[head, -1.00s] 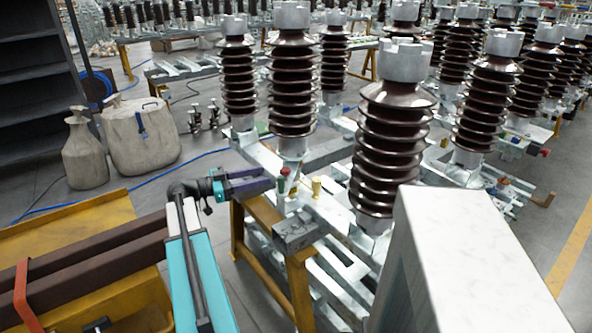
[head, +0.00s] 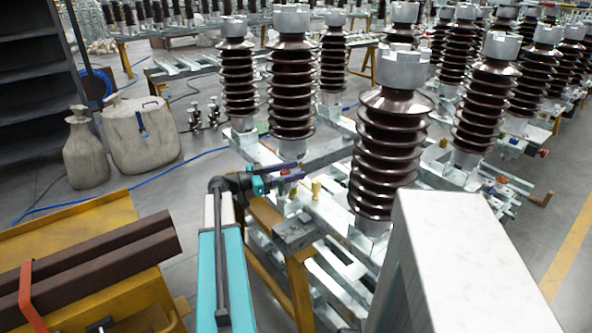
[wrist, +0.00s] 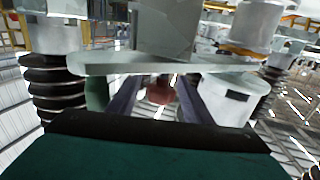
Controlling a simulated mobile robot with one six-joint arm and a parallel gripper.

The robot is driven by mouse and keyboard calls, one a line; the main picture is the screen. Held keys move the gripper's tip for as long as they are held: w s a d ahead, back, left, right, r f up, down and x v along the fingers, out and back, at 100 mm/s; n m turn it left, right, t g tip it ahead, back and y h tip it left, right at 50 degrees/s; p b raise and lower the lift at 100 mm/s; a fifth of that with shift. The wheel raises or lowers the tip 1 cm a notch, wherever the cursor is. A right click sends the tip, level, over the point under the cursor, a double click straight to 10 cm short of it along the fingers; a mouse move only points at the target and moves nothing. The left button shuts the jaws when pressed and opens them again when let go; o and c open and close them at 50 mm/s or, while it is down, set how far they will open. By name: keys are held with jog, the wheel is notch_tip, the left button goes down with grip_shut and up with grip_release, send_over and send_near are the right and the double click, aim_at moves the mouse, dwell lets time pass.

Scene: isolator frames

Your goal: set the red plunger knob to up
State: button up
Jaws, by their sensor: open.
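The red plunger knob (wrist: 160,92) shows in the wrist view as a dull red round shape, between the two dark fingers of my gripper (wrist: 157,98). A gap shows on each side of it. In the head view my gripper (head: 296,173) is at the near end of the metal frame, and its fingers cover most or all of the red knob. The gripper is open. A yellow knob (head: 316,189) stands just right of the fingertips. A green shape (wrist: 97,91) shows left of the fingers in the wrist view. The knob's height is hard to judge.
A tall brown ribbed insulator (head: 386,150) stands right of the knobs, with several more behind. A pale metal plate (wrist: 160,64) crosses the wrist view just beyond the fingers. A white block (head: 450,240) fills the near right. A yellow tray (head: 80,232) is at left.

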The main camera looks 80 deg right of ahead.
jog(key=shift+s+d, duration=0.3)
jog(key=shift+s, duration=0.35)
grip_shut()
jog(key=shift+r, duration=0.1)
jog(key=shift+r+b, duration=1)
jog(key=shift+b, duration=0.1)
grip_release()
